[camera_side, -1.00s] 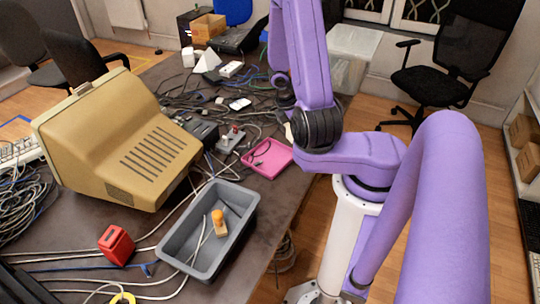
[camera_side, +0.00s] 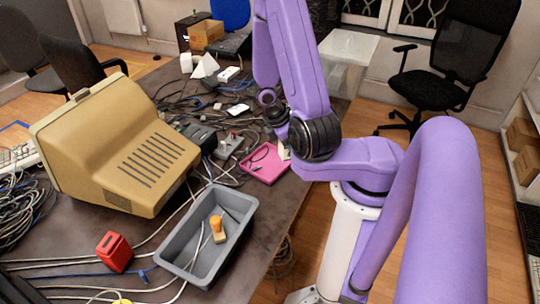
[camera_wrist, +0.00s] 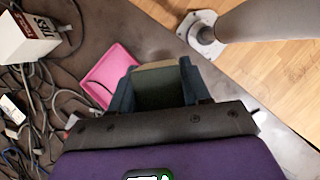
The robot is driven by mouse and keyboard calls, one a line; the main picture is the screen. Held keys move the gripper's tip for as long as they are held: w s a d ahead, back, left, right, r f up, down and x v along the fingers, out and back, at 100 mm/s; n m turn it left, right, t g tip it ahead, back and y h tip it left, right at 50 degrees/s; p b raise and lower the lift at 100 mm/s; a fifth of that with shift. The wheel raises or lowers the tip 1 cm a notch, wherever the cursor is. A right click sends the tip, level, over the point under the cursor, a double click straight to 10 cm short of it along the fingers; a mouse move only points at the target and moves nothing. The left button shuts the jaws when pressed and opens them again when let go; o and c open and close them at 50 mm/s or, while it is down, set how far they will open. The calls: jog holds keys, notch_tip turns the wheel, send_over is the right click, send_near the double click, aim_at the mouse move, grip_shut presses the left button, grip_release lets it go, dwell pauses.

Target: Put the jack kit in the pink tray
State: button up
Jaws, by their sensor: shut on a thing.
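The pink tray (camera_side: 265,173) lies flat on the dark table, with a thin dark cable-like thing in it. In the wrist view the tray (camera_wrist: 112,66) is just left of my gripper. My gripper (camera_wrist: 157,75) is shut on a boxy thing with a beige top edge and a grey-green face, apparently the jack kit (camera_wrist: 160,88). In the side view a small cream part of the kit (camera_side: 284,151) shows at the tray's back right edge, below my arm. My fingers are mostly hidden there. I cannot tell whether the kit touches the tray.
A grey bin (camera_side: 178,256) with an orange-topped thing inside stands in front of the tray. A beige monitor (camera_side: 120,145) is at left and a red block (camera_side: 114,251) in front of it. Cables clutter the table behind and left. The table's right edge is close to the tray.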

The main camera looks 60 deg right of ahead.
jog(key=w+d+f, duration=0.1)
jog(key=w+f, duration=0.1)
jog(key=w, duration=0.1)
jog(key=w+d+f, duration=0.2)
jog(key=w+f, duration=0.1)
jog(key=w+d+f, duration=0.2)
jog(key=w+f, duration=0.1)
jog(key=shift+d, duration=0.1)
jog(key=shift+w+d+f, duration=0.1)
jog(key=shift+w+f, duration=0.05)
jog(key=shift+f, duration=1.65)
jog(key=o, duration=1.1)
jog(key=shift+f, duration=0.1)
